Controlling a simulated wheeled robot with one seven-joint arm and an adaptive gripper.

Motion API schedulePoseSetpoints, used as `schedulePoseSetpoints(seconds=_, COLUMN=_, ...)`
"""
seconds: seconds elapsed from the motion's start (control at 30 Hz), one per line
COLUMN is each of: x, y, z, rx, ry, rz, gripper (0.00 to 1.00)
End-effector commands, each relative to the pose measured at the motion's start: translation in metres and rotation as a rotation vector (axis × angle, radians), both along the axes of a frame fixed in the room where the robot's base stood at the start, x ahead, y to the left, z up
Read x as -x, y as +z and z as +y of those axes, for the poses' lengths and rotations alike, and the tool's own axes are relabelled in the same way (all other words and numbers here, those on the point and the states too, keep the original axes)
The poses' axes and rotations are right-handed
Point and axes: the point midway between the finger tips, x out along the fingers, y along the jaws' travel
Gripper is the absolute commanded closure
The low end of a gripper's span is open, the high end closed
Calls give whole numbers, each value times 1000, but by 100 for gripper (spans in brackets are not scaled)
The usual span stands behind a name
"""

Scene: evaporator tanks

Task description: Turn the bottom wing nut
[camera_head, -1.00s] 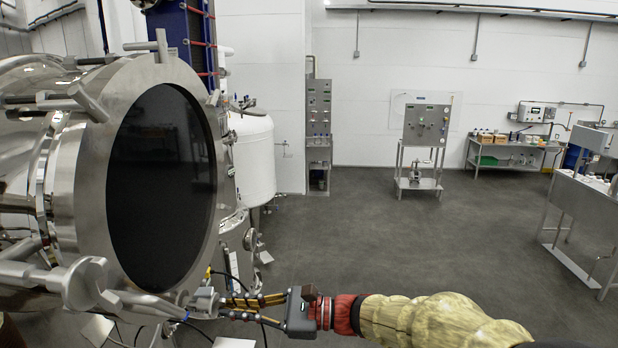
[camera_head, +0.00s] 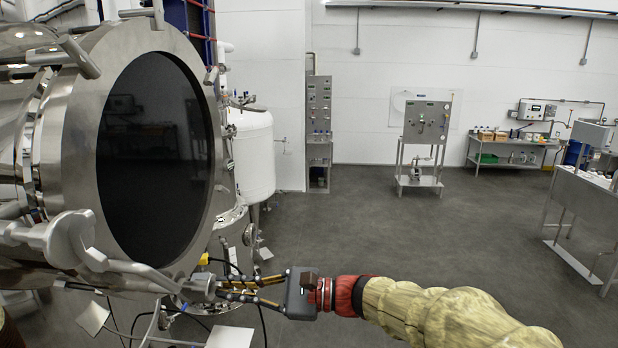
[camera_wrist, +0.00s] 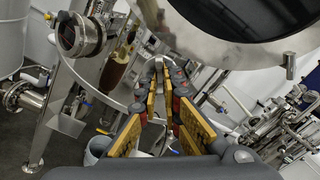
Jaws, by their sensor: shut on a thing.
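The bottom wing nut (camera_head: 201,287) is a grey metal piece at the lower edge of the round tank door (camera_head: 75,165), on the left of the head view. My gripper (camera_head: 222,290) reaches it from the right, with its long orange-padded fingers level. The fingers are shut on the wing nut. In the wrist view my gripper (camera_wrist: 162,72) points away from the camera, its fingertips close together just below the tank's steel rim. The fingertips hide most of the nut there, so its exact angle cannot be told.
Other metal clamp handles (camera_head: 80,57) stick out around the tank door's rim. Pipes and a valve (camera_wrist: 82,38) lie to the left in the wrist view. A white vessel (camera_head: 252,155) stands behind. The floor (camera_head: 400,240) to the right is clear.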

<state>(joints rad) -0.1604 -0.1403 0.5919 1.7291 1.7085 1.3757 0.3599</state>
Motion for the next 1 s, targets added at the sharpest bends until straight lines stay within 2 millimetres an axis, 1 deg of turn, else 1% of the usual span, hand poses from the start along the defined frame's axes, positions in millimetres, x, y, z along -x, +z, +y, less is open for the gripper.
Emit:
schedulePoseSetpoints(seconds=0.1, x=0, y=-3, z=0, rx=2, ry=-1, rz=-47, gripper=100)
schedulePoseSetpoints(seconds=0.4, x=0, y=-2, z=0, rx=11, ry=0, rz=-158, gripper=100)
schedulePoseSetpoints(seconds=0.8, x=0, y=1, z=0, rx=12, ry=0, rz=-173, gripper=100)
schedulePoseSetpoints(seconds=1.0, x=0, y=-2, z=0, rx=15, ry=-1, rz=-220, gripper=100)
